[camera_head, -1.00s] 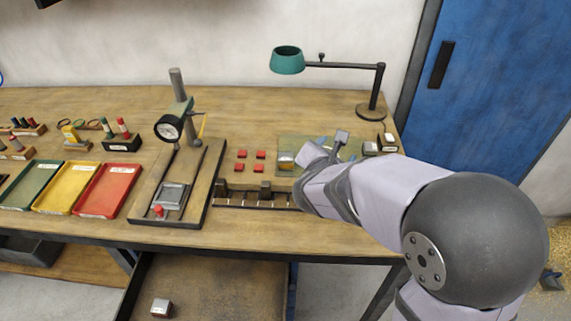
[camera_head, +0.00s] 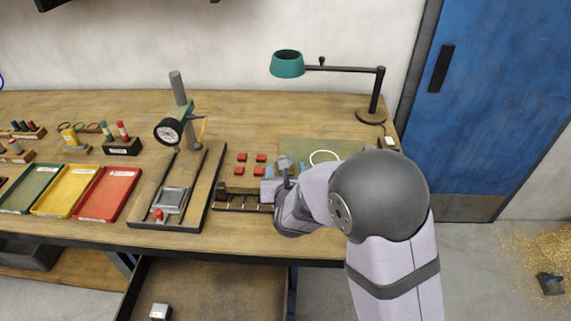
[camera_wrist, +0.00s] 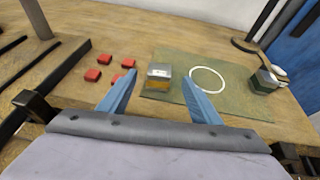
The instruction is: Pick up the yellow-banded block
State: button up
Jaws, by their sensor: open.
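The yellow-banded block (camera_wrist: 159,73) stands on the green mat near its left edge in the wrist view. It has a pale metallic top and a yellow band on its near side. My gripper (camera_wrist: 160,80) is open, with one blue finger to the left and one to the right of the block in the picture. The block appears beyond the fingertips, with nothing between the fingers.
The green mat (camera_wrist: 226,102) carries a white ring (camera_wrist: 207,80). A green-banded block (camera_wrist: 265,80) stands at its right edge. Several red pads (camera_head: 241,157) lie left of the mat. A dial gauge stand (camera_head: 176,75) rises further left, and a lamp (camera_head: 288,64) reaches over the back.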

jog(key=shift+p+x, duration=1.2)
jog(key=shift+x, duration=1.6)
jog(key=shift+r, duration=0.1)
jog(key=shift+c, duration=0.6)
grip_shut()
jog(key=shift+w+r, duration=0.1)
jog(key=shift+r, duration=0.1)
